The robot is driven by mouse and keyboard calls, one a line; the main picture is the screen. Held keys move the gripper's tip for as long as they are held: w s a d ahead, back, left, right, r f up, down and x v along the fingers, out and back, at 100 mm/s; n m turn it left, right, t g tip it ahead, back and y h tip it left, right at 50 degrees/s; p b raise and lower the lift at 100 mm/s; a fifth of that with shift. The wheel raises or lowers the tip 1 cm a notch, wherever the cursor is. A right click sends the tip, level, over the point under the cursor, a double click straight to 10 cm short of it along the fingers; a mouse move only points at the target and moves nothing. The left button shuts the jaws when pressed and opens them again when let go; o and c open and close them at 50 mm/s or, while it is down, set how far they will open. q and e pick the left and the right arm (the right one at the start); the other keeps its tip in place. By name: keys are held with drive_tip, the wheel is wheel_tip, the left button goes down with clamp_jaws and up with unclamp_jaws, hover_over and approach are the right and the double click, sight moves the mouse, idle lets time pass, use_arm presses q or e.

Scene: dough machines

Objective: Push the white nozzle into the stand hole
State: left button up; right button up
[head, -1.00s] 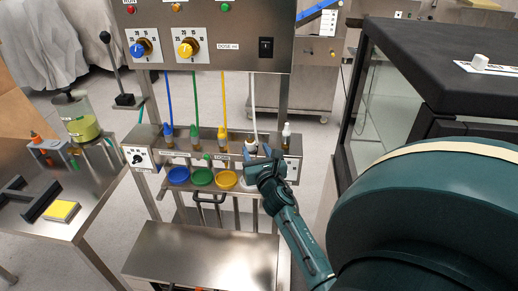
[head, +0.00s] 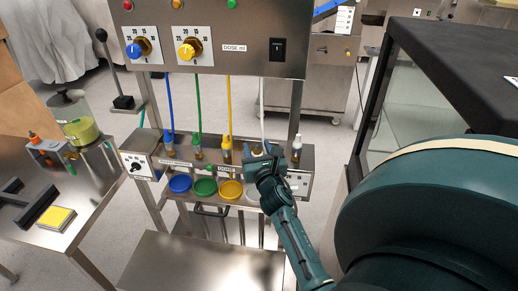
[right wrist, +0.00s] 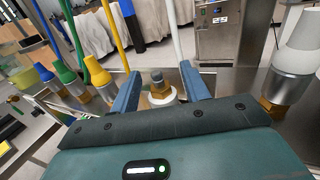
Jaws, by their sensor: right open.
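My right gripper (head: 262,153) is at the nozzle rail, below the white tube (head: 264,115). In the right wrist view its two blue fingers stand apart (right wrist: 159,72). Between them is a fitting (right wrist: 162,97) with a grey top, a brass part and a white ring; I cannot tell if the fingers touch it. A white-coned nozzle (head: 296,146) stands upright on the rail, right of the gripper. It shows large at the right of the right wrist view (right wrist: 300,45), outside the fingers. The stand hole cannot be made out. My left gripper is out of view.
Blue (head: 169,140), green (head: 197,143) and yellow (head: 227,148) nozzles stand on the rail (head: 215,166) left of the gripper. Blue, green and yellow cups (head: 230,190) sit below. The dosing panel (head: 215,40) is above, and a dark-topped cabinet (head: 460,65) is to the right.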

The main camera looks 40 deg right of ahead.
drive_tip(key=shift+c, duration=0.3)
clamp_jaws()
idle(0.6)
